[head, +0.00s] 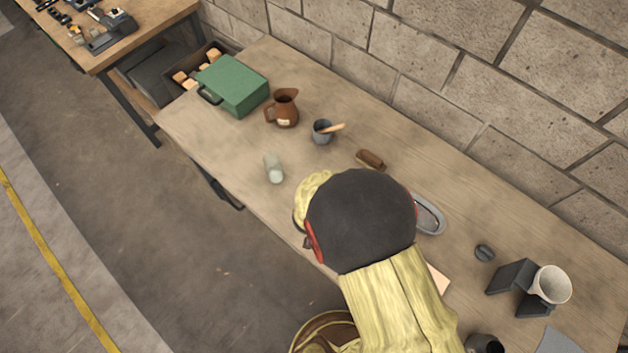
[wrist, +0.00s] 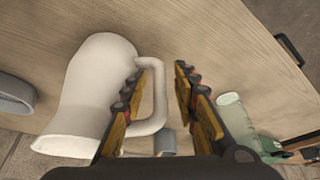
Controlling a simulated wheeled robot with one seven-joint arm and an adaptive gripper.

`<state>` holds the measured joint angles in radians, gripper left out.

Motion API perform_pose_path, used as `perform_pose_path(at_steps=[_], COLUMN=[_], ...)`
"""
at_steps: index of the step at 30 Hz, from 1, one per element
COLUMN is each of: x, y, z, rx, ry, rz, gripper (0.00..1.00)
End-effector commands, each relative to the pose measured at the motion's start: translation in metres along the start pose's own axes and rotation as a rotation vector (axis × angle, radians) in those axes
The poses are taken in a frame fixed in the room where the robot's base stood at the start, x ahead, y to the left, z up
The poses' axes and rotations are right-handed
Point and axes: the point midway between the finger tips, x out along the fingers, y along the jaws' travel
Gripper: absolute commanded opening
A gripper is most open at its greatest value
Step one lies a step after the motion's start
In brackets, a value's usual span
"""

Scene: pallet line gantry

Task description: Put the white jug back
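The white jug (wrist: 88,90) shows at the left in the wrist view, with its wide mouth toward the lower left and its handle (wrist: 158,95) toward my gripper. My gripper (wrist: 160,90) is open, with one finger on each side of the handle. The left finger overlaps the jug's side in the picture; I cannot tell whether it touches. In the head view my arm hides the jug and the fingertips.
On the bench (head: 215,150) are a green case (head: 232,85), a brown jug (head: 285,108), a grey mug (head: 322,131), a clear glass (head: 273,168), a brown brush (head: 370,159), a grey oval dish (head: 430,215) and a white cone (head: 551,285) on a dark stand. A block wall (head: 480,60) runs behind.

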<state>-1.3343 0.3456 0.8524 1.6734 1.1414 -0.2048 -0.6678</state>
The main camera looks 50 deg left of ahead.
Motion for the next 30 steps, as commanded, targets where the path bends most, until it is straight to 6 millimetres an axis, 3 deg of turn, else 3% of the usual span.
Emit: perform_pose_path(at_steps=[18, 30], x=[-0.108, -0.121], y=[0.0, 0.0], z=[-0.001, -0.001], rx=[0.0, 0.0], ry=[0.001, 0.001], rz=[0.0, 0.0], gripper=[0.29, 0.29])
